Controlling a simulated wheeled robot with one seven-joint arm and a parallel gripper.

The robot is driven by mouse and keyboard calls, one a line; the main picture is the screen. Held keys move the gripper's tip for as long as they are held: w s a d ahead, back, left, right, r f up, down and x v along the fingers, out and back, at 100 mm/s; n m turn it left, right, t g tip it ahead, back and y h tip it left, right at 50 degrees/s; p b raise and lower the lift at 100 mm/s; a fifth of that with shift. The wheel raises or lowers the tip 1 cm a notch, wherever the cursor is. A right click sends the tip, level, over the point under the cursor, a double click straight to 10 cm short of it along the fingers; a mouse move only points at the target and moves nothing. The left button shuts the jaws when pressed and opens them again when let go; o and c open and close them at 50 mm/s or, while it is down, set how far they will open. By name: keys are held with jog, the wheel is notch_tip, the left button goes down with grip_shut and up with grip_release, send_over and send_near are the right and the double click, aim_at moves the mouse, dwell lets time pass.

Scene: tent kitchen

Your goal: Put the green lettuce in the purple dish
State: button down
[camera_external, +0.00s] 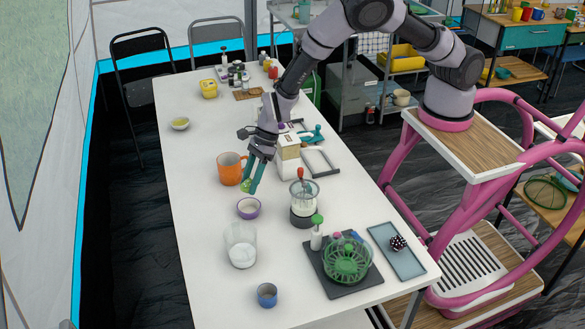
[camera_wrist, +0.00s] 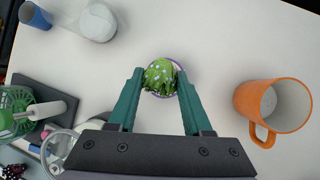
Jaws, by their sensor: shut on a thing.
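My gripper (camera_external: 251,188) is shut on the green lettuce (camera_wrist: 160,76), a small leafy bunch with pale spots held between the teal fingertips. In the external view only a small green-yellow bit of the lettuce (camera_external: 246,184) shows beside the fingers. The purple dish (camera_external: 249,208), a small round bowl with a pale inside, stands on the white table just below the fingertips. In the wrist view the lettuce covers most of the dish, and only its thin purple rim (camera_wrist: 163,60) shows. The lettuce appears above the dish; the exact gap cannot be told.
An orange mug (camera_external: 230,169) stands close behind the dish, and a clear jar (camera_external: 241,245) in front. A blender (camera_external: 303,203) is to the right. A green basket (camera_external: 346,260) sits on a dark board further right.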

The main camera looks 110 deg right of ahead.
send_over(253, 210)
jog(key=shift+f, duration=2.45)
jog(key=shift+c, duration=1.2)
grip_release()
jog(key=shift+r, duration=3.55)
